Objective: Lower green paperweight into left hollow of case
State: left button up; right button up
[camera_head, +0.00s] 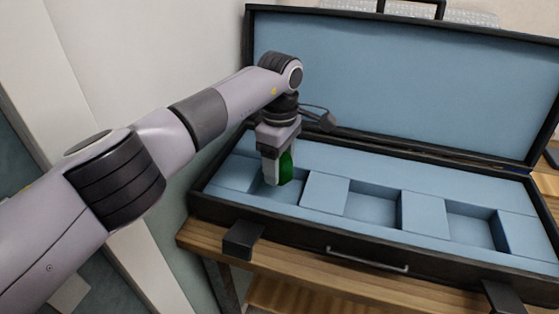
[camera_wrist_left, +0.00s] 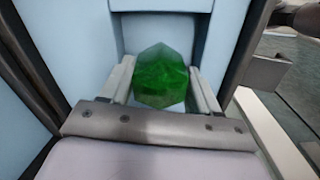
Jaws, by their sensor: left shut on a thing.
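The green paperweight (camera_head: 286,167) is a faceted green glass piece. My left gripper (camera_head: 278,180) is shut on it, and in the head view it is at the left hollow (camera_head: 288,194) of the case (camera_head: 361,229). In the left wrist view the paperweight (camera_wrist_left: 161,77) sits between the two pale fingers, with light blue lining around it. The gripper hides part of the paperweight in the head view. I cannot tell whether its underside touches the hollow's floor. My right gripper is not in view.
The case lies open on a wooden table (camera_head: 192,236), its blue-lined lid (camera_head: 400,85) standing up behind. The middle hollow (camera_head: 371,205) and right hollow (camera_head: 468,228) are empty. Black latches (camera_head: 243,240) and a handle (camera_head: 367,261) are on the front. A wall stands close at left.

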pick_arm(q)
jog(key=shift+f+b, duration=1.95)
jog(key=shift+f, duration=0.5)
dwell(1.3)
jog(key=o, duration=1.4)
jog(key=shift+c, duration=0.2)
